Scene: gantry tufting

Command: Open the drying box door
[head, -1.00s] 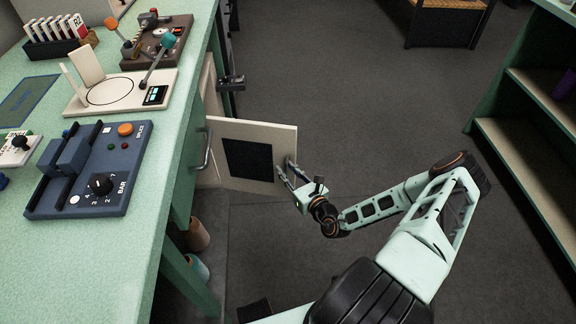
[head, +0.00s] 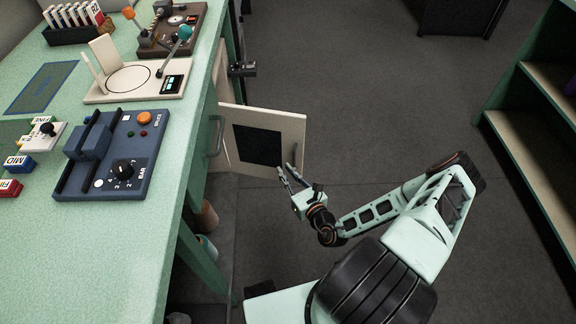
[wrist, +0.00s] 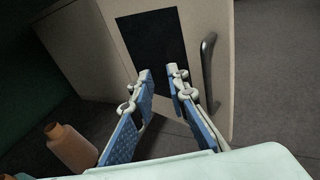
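The drying box door (head: 290,125) is a cream panel with a dark window (head: 258,145). It stands swung out from the cabinet under the bench, well open. Its dark bar handle (head: 294,155) is near the outer edge. In the wrist view the door (wrist: 205,30) fills the upper middle, with the handle (wrist: 208,72) upright to the right of the fingers. My gripper (head: 282,172) is in front of the door's lower outer part. In the wrist view its fingers (wrist: 159,73) are apart with nothing between them, and clear of the handle. The box's inside is mostly hidden.
The green bench (head: 95,235) runs along the left with control panels on top. A shelf (head: 540,150) stands at right. The floor (head: 370,110) between is clear.

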